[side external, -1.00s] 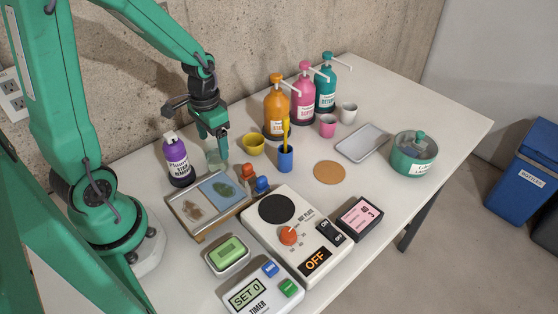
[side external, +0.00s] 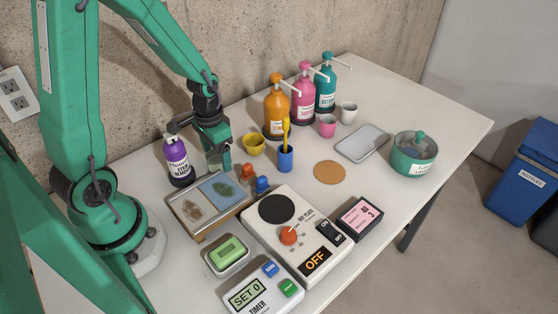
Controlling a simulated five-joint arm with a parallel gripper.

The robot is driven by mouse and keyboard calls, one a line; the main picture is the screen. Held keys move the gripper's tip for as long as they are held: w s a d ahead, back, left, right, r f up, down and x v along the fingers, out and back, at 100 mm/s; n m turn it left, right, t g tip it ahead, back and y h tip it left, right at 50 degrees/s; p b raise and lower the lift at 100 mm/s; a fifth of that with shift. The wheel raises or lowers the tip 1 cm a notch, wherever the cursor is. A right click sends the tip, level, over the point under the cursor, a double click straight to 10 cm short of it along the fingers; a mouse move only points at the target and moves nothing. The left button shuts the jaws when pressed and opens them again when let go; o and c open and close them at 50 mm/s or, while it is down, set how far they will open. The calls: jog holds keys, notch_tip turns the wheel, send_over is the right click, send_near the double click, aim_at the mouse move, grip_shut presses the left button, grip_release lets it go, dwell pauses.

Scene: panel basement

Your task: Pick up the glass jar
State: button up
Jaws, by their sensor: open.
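The glass jar (side external: 214,161) is a small clear vessel standing on the white table, behind the tray with the blue and beige panels. It is partly hidden by my gripper (side external: 215,155), which is low over it. The gripper points down with its green finger in front of and beside the jar. The jaws are open. I cannot tell whether a finger touches the glass.
A purple bottle (side external: 177,160) stands close on the left. A yellow cup (side external: 253,144) and a blue holder (side external: 285,160) stand to the right. The two-panel tray (side external: 206,203) and hot plate (side external: 297,235) lie in front. Pump bottles (side external: 303,95) stand at the back.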

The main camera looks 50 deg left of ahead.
jog(key=c, duration=1.2)
jog(key=shift+r, duration=0.45)
jog(key=shift+r, duration=1.45)
jog(key=shift+d+r, duration=0.2)
jog(key=shift+r, duration=0.05)
jog(key=shift+s+d+r, duration=0.55)
jog(key=shift+d+r, duration=0.55)
jog(key=shift+d, duration=0.65)
jog(key=shift+s+d+r, duration=0.55)
jog(key=shift+d+r, duration=0.55)
jog(key=shift+d, duration=0.7)
jog(key=shift+s+d+r, duration=0.55)
jog(key=shift+d+r, duration=0.55)
jog(key=shift+d, duration=0.65)
jog(key=shift+d, duration=0.1)
